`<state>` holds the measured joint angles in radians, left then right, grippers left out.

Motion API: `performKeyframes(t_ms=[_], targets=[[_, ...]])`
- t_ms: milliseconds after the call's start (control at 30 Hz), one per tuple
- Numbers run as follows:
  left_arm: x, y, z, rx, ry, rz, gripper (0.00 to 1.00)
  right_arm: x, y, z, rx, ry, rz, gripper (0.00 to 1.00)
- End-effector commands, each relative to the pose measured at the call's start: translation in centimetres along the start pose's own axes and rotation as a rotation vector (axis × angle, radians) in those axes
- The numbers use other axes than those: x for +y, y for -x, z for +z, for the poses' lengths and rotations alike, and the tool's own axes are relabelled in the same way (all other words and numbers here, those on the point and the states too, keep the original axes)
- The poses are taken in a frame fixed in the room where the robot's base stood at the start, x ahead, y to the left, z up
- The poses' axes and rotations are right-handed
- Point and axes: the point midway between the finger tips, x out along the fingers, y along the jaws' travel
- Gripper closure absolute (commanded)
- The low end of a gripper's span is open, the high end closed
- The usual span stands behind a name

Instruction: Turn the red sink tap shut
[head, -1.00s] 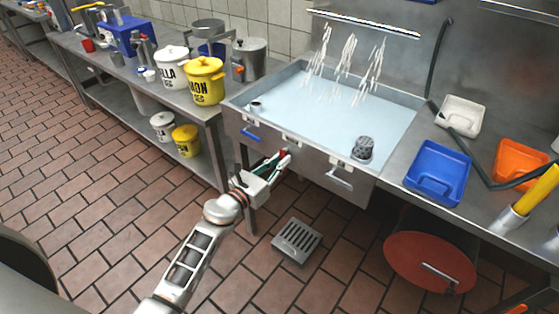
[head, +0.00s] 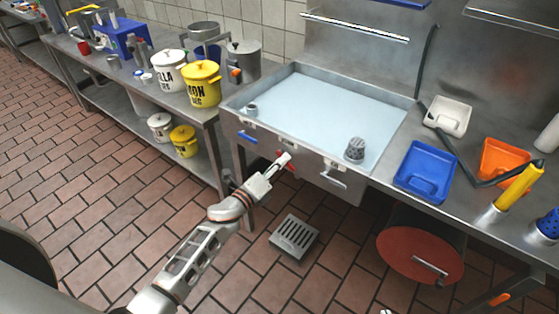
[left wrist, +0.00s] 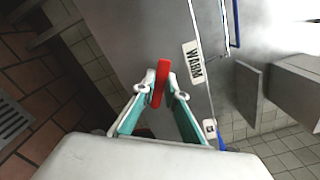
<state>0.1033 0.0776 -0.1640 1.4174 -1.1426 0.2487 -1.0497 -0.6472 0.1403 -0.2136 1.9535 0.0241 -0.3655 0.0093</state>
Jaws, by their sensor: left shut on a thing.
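The red tap lever (left wrist: 162,75) sits on the sink's front panel beside a label reading WARM (left wrist: 192,62). My left gripper (left wrist: 160,88) is closed around it, one fingertip on each side. In the head view the left gripper (head: 284,160) is at the front of the sink (head: 232,122), with bits of red showing beside its fingers. It hides most of the lever there. No water streams fall into the sink now; pale blue water stands in the basin. My right gripper does not show clearly in either view.
A blue handle (head: 247,137) and a grey handle (head: 333,180) flank the red lever on the sink front. A blue tray (head: 424,172) lies on the right counter.

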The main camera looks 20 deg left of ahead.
Motion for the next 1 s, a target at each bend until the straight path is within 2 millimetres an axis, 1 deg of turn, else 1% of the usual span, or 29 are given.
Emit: performKeyframes(t_ms=[33,200,500,733,1000], targets=[[-0.3,0.0,0.1,0.0,0.045,0.0,1.0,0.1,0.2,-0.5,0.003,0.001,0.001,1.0],[-0.7,0.0,0.1,0.001,0.204,0.0,1.0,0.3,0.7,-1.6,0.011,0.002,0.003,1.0],[-1.1,0.0,0.3,0.0,0.433,0.0,1.0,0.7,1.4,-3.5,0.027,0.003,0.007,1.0],[-1.3,0.0,0.4,0.001,0.54,0.0,1.0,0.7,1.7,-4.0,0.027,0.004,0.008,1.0],[-1.3,0.0,0.4,0.001,0.591,0.0,1.0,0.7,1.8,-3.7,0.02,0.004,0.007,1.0]])
